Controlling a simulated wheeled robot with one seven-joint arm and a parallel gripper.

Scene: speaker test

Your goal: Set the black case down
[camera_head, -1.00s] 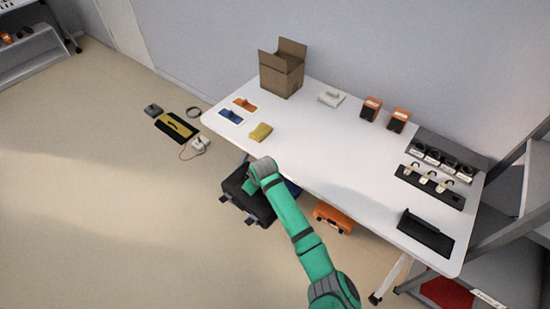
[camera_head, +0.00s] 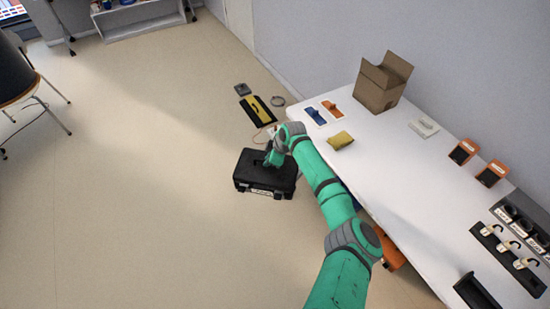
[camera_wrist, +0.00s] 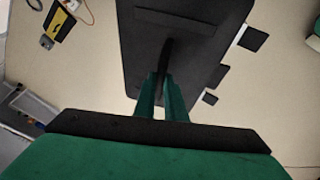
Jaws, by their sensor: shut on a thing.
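The black case (camera_head: 262,180) is left of the table in the head view, over the floor, with a white label on its near side. My gripper (camera_head: 274,158) is shut on the case's handle from above. In the wrist view my two green fingers (camera_wrist: 163,88) close around the dark handle, and the case (camera_wrist: 195,45) spreads out below them. I cannot tell whether the case's underside touches the floor. My fingers hide part of the handle.
The white table (camera_head: 400,180) on the right carries an open cardboard box (camera_head: 380,88) and a yellow sponge-like block (camera_head: 341,140). A black and yellow item (camera_head: 257,111) lies on the floor behind the case. Floor (camera_head: 130,190) to the left is clear.

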